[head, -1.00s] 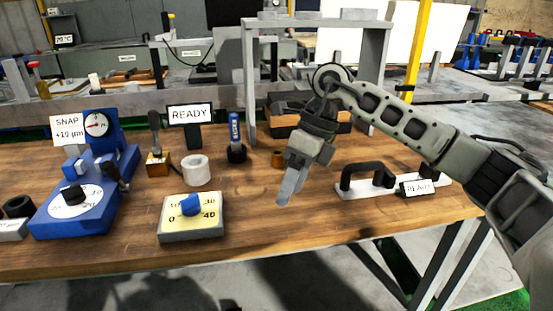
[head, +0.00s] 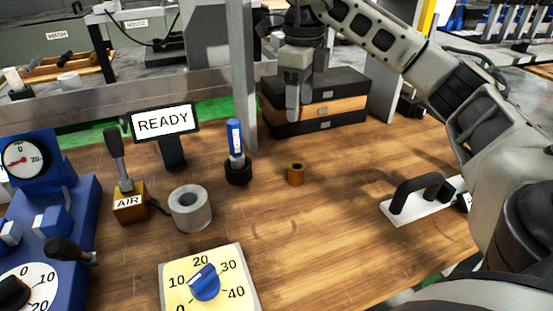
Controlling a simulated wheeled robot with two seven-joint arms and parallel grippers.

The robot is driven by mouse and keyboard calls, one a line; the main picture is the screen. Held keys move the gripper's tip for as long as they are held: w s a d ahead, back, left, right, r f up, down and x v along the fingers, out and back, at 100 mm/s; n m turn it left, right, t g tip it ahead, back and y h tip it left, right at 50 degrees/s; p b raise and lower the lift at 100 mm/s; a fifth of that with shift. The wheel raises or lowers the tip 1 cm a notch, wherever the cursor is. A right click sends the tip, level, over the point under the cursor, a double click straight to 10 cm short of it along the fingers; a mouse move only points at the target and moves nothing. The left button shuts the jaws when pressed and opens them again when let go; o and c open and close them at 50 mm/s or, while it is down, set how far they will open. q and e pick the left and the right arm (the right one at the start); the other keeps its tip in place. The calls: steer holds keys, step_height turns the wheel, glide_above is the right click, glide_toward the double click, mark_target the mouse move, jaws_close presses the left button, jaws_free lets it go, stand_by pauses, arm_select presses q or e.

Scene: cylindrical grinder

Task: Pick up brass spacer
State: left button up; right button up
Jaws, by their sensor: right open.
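The brass spacer (head: 296,174) is a small golden-brown ring standing on the wooden table, near the middle of the head view. My right gripper (head: 293,105) hangs above and behind it in the picture, fingers pointing down, in front of the dark case. It is empty and apart from the spacer. The fingers overlap from this angle, so the gap between them hardly shows. My left gripper is not in view.
Left of the spacer stand a blue marker in a black holder (head: 237,165), a grey ring (head: 190,208) and an AIR lever (head: 124,190). A dial plate (head: 243,270) lies in front. A black-handled white plate (head: 400,213) is right. Table around the spacer is clear.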

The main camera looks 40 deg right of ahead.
steer(key=b, duration=0.3)
glide_above(297, 162)
steer(key=s, duration=0.2)
step_height(297, 162, down, 6)
steer(key=shift+w+a+f, duration=0.15)
steer(key=shift+w+f, duration=0.05)
steer(key=shift+f, duration=1.35)
steer(key=shift+w+a+f, duration=0.15)
steer(key=shift+f, duration=1.4)
steer(key=shift+w+a+f, duration=0.15)
steer(key=shift+w+f, duration=0.05)
steer(key=shift+f, duration=1.35)
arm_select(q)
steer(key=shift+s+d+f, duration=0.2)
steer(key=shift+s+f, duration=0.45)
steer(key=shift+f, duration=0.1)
arm_select(e)
steer(key=shift+c, duration=0.3)
steer(key=c, duration=1.2)
steer(key=shift+r, duration=0.1)
